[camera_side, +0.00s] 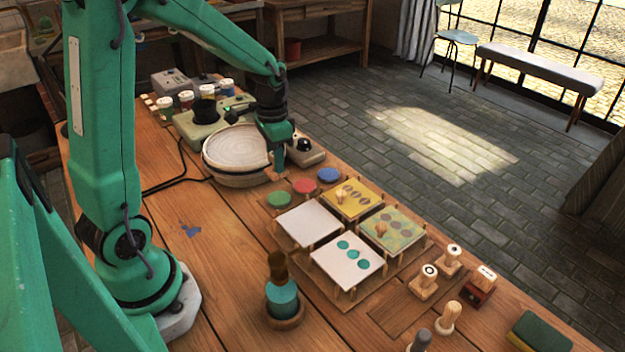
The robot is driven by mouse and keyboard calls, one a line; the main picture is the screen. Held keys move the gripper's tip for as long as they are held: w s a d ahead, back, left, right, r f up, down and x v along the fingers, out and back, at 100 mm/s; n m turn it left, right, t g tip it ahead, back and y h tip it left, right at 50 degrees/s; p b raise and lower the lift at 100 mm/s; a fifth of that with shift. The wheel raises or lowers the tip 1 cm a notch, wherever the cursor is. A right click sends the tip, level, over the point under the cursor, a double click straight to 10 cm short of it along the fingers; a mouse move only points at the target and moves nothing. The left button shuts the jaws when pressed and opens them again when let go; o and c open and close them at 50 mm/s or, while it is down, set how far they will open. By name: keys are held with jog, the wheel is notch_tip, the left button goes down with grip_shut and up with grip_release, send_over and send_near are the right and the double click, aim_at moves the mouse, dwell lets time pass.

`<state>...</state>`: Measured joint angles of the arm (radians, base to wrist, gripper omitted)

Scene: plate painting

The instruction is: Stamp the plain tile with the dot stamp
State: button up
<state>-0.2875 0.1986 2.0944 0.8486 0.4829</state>
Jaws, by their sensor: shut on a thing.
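The plain white tile (300,222) lies at the left of a group of four tiles held between short wooden pegs. My gripper (279,158) is beyond it, at the right edge of the round pale wheel (232,147). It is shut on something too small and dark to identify. Several stamps with wooden parts stand at the lower right, among them one with a ring-marked top (428,277) and another round-marked one (452,255). I cannot tell which is the dot stamp. Green (279,200), red (304,186) and blue (328,175) round pads lie between wheel and tiles.
A white tile with teal dots (330,267), a yellow patterned tile (367,200) and a green patterned tile (408,238) adjoin the plain one. Jars (186,99) stand behind. The left tabletop is mostly clear.

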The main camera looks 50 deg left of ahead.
jog(key=d+r, duration=0.2)
jog(key=d, duration=1.1)
jog(key=shift+s+r, duration=0.15)
jog(key=shift+r, duration=0.1)
jog(key=shift+f, duration=0.1)
send_over(309, 221)
jog(key=shift+f, duration=2.9)
jog(key=shift+f, duration=0.65)
dwell(0.4)
jog(key=shift+r, duration=0.15)
notch_tip(309, 221, up, 7)
dwell(1.1)
dwell(0.5)
